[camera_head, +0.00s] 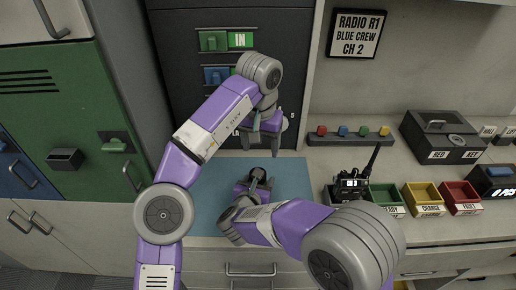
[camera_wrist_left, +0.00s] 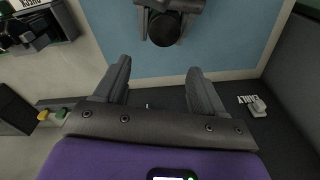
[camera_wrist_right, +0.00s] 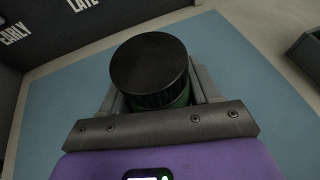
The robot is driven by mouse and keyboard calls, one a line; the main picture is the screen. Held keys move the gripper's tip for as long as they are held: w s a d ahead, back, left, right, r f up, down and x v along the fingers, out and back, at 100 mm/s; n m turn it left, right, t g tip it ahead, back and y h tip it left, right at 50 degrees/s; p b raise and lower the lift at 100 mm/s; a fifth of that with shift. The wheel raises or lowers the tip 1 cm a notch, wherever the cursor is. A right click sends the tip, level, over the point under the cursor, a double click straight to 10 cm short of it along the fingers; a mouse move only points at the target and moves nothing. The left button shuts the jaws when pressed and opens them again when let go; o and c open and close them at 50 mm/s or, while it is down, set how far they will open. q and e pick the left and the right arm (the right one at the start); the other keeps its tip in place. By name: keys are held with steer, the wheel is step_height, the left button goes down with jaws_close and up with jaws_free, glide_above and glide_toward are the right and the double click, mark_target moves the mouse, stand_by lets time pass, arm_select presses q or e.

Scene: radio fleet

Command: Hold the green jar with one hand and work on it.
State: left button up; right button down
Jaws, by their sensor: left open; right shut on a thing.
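The green jar has a wide black lid (camera_wrist_right: 150,66), and a strip of its green side (camera_wrist_right: 182,98) shows below the lid in the right wrist view. My right gripper (camera_wrist_right: 155,92) is shut around the jar's body, one finger on each side. The jar stands upright over the blue mat (camera_head: 292,182); I cannot tell if it touches the mat. In the left wrist view the dark lid (camera_wrist_left: 163,28) lies just beyond the open, empty fingers of my left gripper (camera_wrist_left: 158,72). In the head view the left gripper (camera_head: 261,138) is above and behind the jar.
A black handheld radio (camera_head: 350,186) stands right of the mat. Green, yellow (camera_head: 421,194) and red bins (camera_head: 461,196) sit beside it. A black box (camera_head: 441,136) is further back. A dark cabinet with an IN switch (camera_head: 240,40) rises behind. The mat around the jar is clear.

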arm_select(q)
steer(key=shift+s+a+f+m+g, duration=0.15)
steer(key=shift+s+a+m+g, duration=0.3)
steer(key=shift+s, duration=0.2)
steer(key=shift+f, duration=3.95)
steer(key=c, duration=1.1)
steer(key=n, duration=0.7)
steer(key=o, duration=1.2)
